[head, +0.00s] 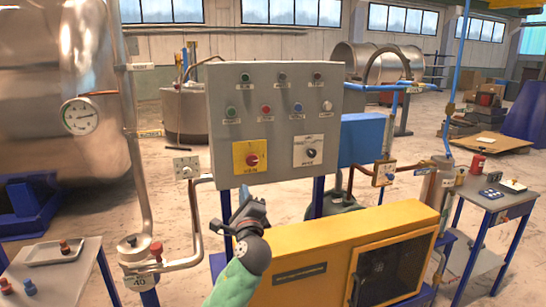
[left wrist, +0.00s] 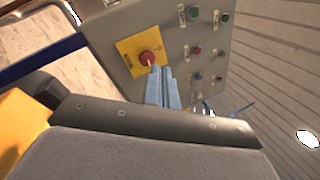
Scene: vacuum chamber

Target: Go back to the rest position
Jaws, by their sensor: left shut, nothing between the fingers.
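My left gripper (head: 246,194) is raised in front of the grey control panel (head: 222,105), just below its yellow plate in the head view. The plate carries a red knob (head: 252,160). In the left wrist view my left gripper (left wrist: 160,70) is shut and empty, its blue-grey fingers side by side. Its tips overlap the lower edge of the red knob (left wrist: 149,59) in that view; I cannot tell whether they touch. My green and dark forearm comes up from the bottom of the head view. My right gripper is not in view.
A yellow cabinet (head: 300,267) stands low, right of my arm. A small table (head: 60,280) with a tray is at left, another table (head: 510,202) at right. Pipes with a valve (head: 186,170) run left of the panel. A large steel tank (head: 50,70) stands behind.

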